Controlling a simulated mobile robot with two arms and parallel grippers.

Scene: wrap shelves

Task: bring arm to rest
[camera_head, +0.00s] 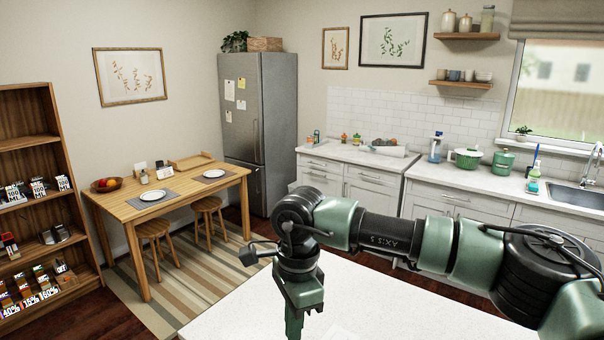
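My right arm comes in from the right and reaches across the front of the view, bent downward at its wrist. The end of this arm, where my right gripper (294,318) is, points down at the bottom edge over the left part of the white countertop (385,308). Its fingers cannot be made out, so its opening and anything in it cannot be told. My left arm and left gripper are not in view.
A wooden shelf (32,130) with small packages stands at the far left. A dining table (120,208) with plates and stools stands beyond the countertop. A grey fridge (258,120) and white kitchen cabinets (335,178) line the back. Striped rug (185,290) covers open floor.

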